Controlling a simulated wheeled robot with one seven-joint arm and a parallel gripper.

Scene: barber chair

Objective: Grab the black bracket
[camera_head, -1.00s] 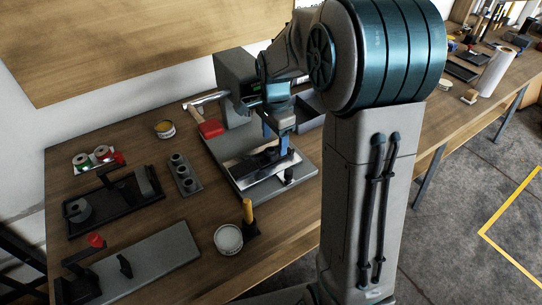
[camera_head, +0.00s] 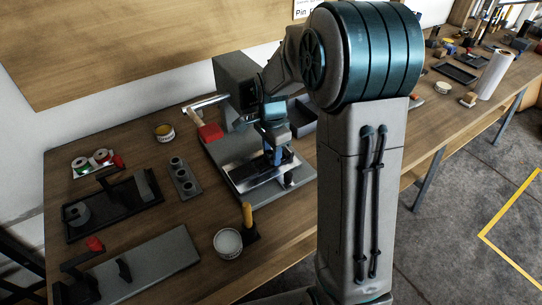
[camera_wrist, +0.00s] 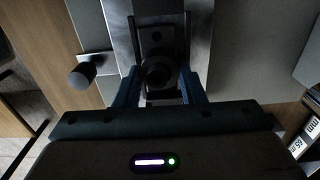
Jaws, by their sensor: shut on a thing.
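The black bracket (camera_head: 254,172) lies on the pale metal plate of the grey fixture (camera_head: 292,197) on the workbench. In the wrist view the bracket (camera_wrist: 161,42) shows a dark upright plate with a hole and a round dark part in front of it. My gripper (camera_head: 274,157) is low over the plate, at the bracket. In the wrist view its two blue fingers (camera_wrist: 160,84) stand on either side of the bracket and are shut on it. The exact contact is dark and partly hidden.
A yellow-handled tool (camera_head: 248,215) and a round tin (camera_head: 228,242) stand in front. A black knob (camera_wrist: 82,76) sticks up beside the plate.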

